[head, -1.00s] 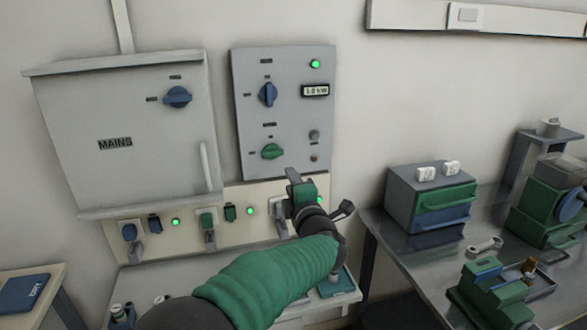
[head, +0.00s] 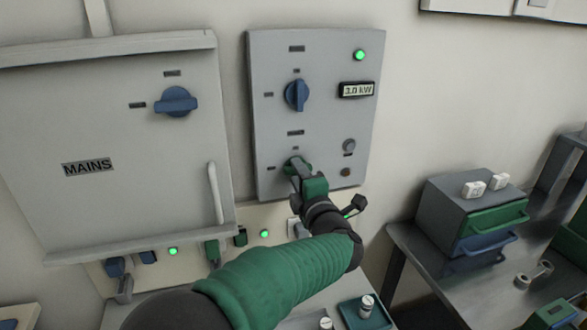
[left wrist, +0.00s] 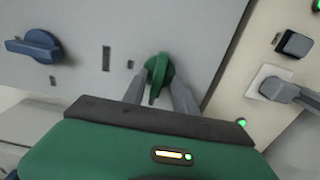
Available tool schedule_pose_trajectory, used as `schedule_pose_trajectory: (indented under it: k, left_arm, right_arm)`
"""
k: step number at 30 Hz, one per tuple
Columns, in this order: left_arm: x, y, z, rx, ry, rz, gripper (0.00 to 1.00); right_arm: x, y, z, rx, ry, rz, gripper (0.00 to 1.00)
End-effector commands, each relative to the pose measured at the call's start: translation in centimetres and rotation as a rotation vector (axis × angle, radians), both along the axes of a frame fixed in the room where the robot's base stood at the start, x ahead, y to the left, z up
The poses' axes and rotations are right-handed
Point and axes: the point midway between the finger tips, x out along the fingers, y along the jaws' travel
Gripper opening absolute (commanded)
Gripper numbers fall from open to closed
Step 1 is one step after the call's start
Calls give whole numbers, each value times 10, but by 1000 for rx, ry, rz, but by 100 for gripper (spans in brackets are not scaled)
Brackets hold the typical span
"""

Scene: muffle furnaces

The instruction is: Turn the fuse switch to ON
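A grey wall panel (head: 265,125) carries a blue rotary knob (head: 297,95) with its handle upright and a green rotary knob (head: 291,166) below it. Their small labels cannot be read, so I cannot tell which is the fuse switch. My left gripper (head: 298,172) is at the green knob and partly hides it in the head view. In the left wrist view the green knob (left wrist: 160,72) sits between the two fingers, which seem apart around its handle; contact is unclear. The blue knob (left wrist: 35,46) shows at the left there. My right gripper is not in view.
The MAINS cabinet (head: 110,200) with its own blue knob (head: 176,102) stands left of the panel. A green lamp (head: 360,55) and a 3.0 kW display (head: 356,90) are lit on the panel. Sockets with plugs (head: 212,250) lie below. A drawer box (head: 470,215) stands on the right bench.

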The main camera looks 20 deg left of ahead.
Motion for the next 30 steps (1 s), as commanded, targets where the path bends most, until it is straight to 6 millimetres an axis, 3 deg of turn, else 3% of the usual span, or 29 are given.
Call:
schedule_pose_trajectory:
  k: [5, 13, 30]
  left_arm:
    - [2, 0, 0, 3, -1, 5, 35]
    - [2, 4, -1, -1, 0, 4, 0]
    - [1, 10, -1, 33, 27, 15, 0]
  right_arm:
    - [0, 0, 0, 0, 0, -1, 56]
    - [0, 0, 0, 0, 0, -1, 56]
    - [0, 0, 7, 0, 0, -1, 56]
